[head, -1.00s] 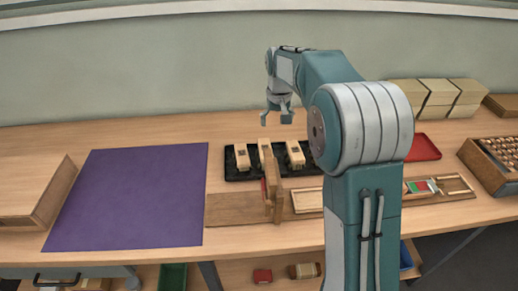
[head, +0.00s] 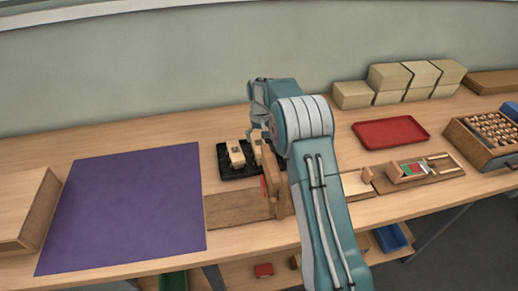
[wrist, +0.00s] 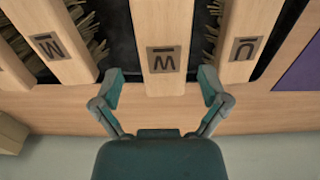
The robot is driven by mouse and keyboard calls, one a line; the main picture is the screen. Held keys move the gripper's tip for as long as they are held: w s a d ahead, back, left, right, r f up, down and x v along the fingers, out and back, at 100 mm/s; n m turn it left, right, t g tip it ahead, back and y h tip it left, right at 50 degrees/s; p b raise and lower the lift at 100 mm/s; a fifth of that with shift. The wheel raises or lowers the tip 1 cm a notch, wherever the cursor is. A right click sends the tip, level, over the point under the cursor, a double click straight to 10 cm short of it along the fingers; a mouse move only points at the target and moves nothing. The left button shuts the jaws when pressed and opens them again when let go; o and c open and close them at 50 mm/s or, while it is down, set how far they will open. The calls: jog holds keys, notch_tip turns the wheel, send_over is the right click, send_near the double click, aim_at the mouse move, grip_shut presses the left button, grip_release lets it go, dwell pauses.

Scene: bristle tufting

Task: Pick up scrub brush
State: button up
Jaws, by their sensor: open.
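Scrub brushes with pale wooden blocks and straw-coloured bristles lie in a black tray (head: 226,172). In the head view one brush (head: 236,155) shows at the left and another (head: 257,147) beside it, partly hidden by my arm. In the wrist view the middle brush (wrist: 162,45) bears a small letter plate, with a left brush (wrist: 52,43) and a right brush (wrist: 243,42) on either side. My gripper (wrist: 162,88) is open, its fingers on either side of the middle brush's near end. Whether they touch it is unclear. It also shows small in the head view (head: 258,134).
An upright wooden piece (head: 273,180) stands just in front of the tray. A purple mat (head: 125,210) lies left and a red tray (head: 390,132) right. Pale boxes (head: 388,78) stand along the wall. A wooden case (head: 485,140) is far right.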

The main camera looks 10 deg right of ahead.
aim_at(259, 142)
jog(key=f, duration=0.4)
jog(key=shift+s+a+f, duration=0.2)
jog(key=shift+a+f, duration=0.1)
jog(key=shift+a, duration=0.05)
jog(key=shift+d+f, duration=0.1)
jog(key=shift+f, duration=0.15)
jog(key=c, duration=1.2)
notch_tip(259, 142, up, 10)
jog(key=shift+r, duration=0.1)
